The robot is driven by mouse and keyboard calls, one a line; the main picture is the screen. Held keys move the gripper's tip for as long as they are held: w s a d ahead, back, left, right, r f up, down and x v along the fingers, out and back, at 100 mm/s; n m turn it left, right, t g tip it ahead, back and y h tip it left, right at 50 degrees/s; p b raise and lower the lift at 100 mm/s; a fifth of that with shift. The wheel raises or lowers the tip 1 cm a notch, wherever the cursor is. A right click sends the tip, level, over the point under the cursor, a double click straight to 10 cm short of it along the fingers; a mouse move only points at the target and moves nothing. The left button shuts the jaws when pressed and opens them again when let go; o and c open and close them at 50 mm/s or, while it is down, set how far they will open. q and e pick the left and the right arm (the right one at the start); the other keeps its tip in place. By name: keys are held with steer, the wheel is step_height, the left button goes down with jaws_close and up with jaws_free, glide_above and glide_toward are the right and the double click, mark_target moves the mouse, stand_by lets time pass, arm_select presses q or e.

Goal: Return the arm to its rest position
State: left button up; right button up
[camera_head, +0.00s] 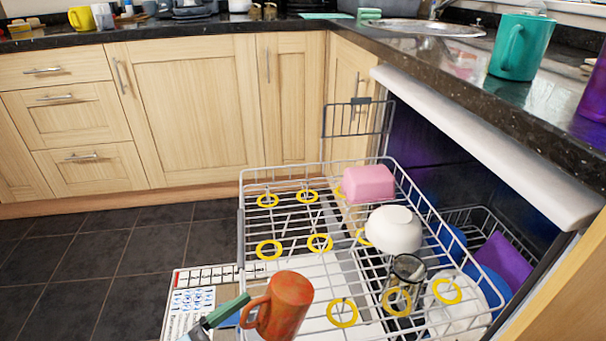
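My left gripper (226,312) is at the bottom edge, left of centre, with a green finger showing. The finger's tip is right at the handle of an orange mug (287,304) and overlaps it in the picture. I cannot tell whether it touches or grips the handle; the rest of the gripper is cut off by the frame edge. The mug is at the near left part of the pulled-out dishwasher rack (241,225), slightly tilted in view. My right gripper is not clearly visible.
The rack holds a pink container (369,183), a white bowl (394,230), a dark glass (408,270) and yellow rings (269,250). A teal mug (516,48) stands on the right counter (450,75). Open floor (110,260) lies to the left. The dishwasher's white top edge (490,140) overhangs the rack's right side.

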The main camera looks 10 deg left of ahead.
arm_select(q)
steer(key=shift+s+r, duration=0.1)
steer(key=s+a+r+n+g+y+p, duration=0.1)
steer(key=s+a+n+g+y+p, duration=0.2)
steer(key=s+p, duration=0.8)
steer(key=s+a+n+g+y+p, duration=0.1)
steer(key=s+a+n+y+p, duration=0.3)
steer(key=s+p, duration=0.75)
steer(key=s+a+r+g+y+p, duration=0.1)
steer(key=s+r+p, duration=0.6)
steer(key=p, duration=0.7)
steer(key=a+r+y, duration=0.1)
steer(key=y, duration=0.1)
steer(key=shift+r+m+y, duration=0.3)
steer(key=shift+r+y, duration=0.05)
steer(key=shift+y, duration=0.05)
arm_select(e)
steer(key=w+r+t, duration=0.2)
steer(key=w+r, duration=0.2)
steer(key=r, duration=1.4)
steer(key=w+a+r+t, duration=0.1)
steer(key=w+r, duration=0.3)
steer(key=r, duration=1.4)
steer(key=shift+w+r+t, duration=0.3)
steer(key=shift+r+t, duration=0.05)
steer(key=shift+t, duration=0.15)
